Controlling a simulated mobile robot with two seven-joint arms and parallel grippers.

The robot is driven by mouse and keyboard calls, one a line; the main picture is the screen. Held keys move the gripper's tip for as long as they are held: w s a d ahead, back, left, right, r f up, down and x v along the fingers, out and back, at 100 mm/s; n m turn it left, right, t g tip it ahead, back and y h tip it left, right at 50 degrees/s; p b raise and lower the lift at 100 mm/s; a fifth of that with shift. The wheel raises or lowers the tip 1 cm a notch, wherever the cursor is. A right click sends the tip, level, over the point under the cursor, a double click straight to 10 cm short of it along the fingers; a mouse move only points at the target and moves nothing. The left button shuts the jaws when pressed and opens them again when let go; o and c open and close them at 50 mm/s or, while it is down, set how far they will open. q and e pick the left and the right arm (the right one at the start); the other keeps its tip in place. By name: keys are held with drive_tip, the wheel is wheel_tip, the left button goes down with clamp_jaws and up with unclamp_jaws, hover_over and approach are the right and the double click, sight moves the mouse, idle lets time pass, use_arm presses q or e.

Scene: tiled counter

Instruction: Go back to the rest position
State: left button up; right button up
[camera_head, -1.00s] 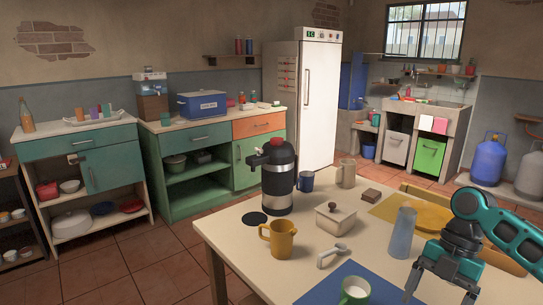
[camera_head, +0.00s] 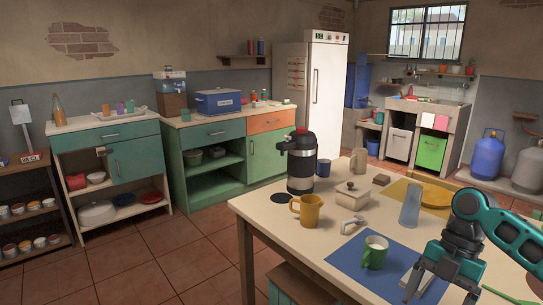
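My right gripper (camera_head: 440,287) is at the lower right of the head view, above the blue mat (camera_head: 345,261) on the cream table (camera_head: 270,214). Its two fingers are spread apart, and I see nothing between them. My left gripper is not in the frame. A green mug (camera_head: 374,252) stands on the mat, left of my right gripper and apart from it.
A stool (camera_head: 305,290) stands by the table's near left edge. Open tiled floor (camera_head: 170,262) lies left of the table. Green cabinets (camera_head: 207,160), a white fridge (camera_head: 325,100) and a shelf with small bowls (camera_head: 30,215) line the room.

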drive_tip(key=s+a+f+m+t+y+p, duration=0.15)
drive_tip(key=a+f+m+t, duration=0.25)
drive_tip(key=a+f+m, duration=0.4)
drive_tip(key=s+a+f+m+t, duration=0.25)
drive_tip(key=a+f, duration=0.35)
drive_tip(key=f, duration=0.4)
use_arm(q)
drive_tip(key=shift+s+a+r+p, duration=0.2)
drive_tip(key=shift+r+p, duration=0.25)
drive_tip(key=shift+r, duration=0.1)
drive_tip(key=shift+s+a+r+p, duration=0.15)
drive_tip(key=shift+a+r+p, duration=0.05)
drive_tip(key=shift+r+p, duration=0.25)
use_arm(e)
drive_tip(key=s+d+r+m+t+h, duration=0.1)
drive_tip(key=s+d+m+t+h, duration=0.1)
drive_tip(key=s+m+t, duration=0.5)
drive_tip(key=s+m+h, duration=0.1)
drive_tip(key=s+m, duration=0.2)
drive_tip(key=m, duration=0.3)
drive_tip(key=shift+s+r, duration=0.15)
drive_tip(key=shift+s, duration=0.05)
drive_tip(key=shift+c, duration=0.3)
